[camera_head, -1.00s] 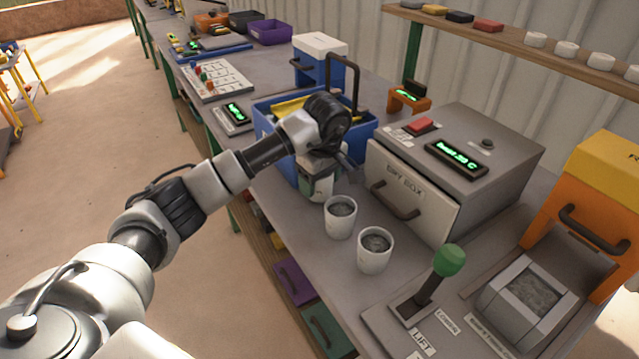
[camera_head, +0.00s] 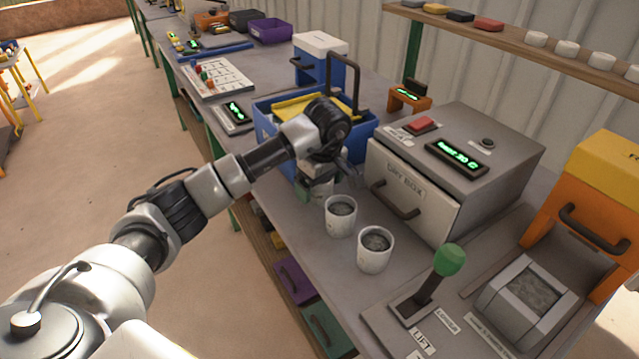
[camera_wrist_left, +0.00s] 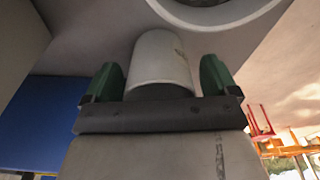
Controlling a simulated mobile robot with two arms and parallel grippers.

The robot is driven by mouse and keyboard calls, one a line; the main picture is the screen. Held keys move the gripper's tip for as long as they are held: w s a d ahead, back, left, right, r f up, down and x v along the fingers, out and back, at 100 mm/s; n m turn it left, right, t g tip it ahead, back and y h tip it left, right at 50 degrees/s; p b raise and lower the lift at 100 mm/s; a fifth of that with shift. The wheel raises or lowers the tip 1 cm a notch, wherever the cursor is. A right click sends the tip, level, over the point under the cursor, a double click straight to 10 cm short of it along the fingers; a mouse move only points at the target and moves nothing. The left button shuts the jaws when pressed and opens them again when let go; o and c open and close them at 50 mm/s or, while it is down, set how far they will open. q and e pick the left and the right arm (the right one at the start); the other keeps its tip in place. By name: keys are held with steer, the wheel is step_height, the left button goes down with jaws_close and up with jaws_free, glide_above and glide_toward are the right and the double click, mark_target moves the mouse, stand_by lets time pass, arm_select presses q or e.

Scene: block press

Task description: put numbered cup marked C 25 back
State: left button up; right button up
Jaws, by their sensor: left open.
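Two white cups with grey contents stand upright on the bench in the head view, one nearer my gripper (camera_head: 340,217) and one closer to the front (camera_head: 374,251). Their markings are too small to read. My left gripper (camera_head: 314,190) is low over the bench, just left of the nearer cup. In the left wrist view, its green fingertips (camera_wrist_left: 160,80) are open on either side of a white cup (camera_wrist_left: 160,62), with a slim gap visible. Another cup's round rim (camera_wrist_left: 222,8) shows at the top. Whether the cup between the fingers is one of the two is unclear. My right gripper is not visible.
A grey dry box (camera_head: 410,190) with a handle stands close right of the gripper. A blue bin (camera_head: 268,120) is behind it. A green-knobbed lever (camera_head: 447,262) and an orange press (camera_head: 575,215) stand at the front right.

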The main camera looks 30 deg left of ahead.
arm_select(q)
step_height(320, 180, up, 12)
steer(key=d, duration=0.1)
steer(key=shift+s+d, duration=0.15)
steer(key=shift+s, duration=0.1)
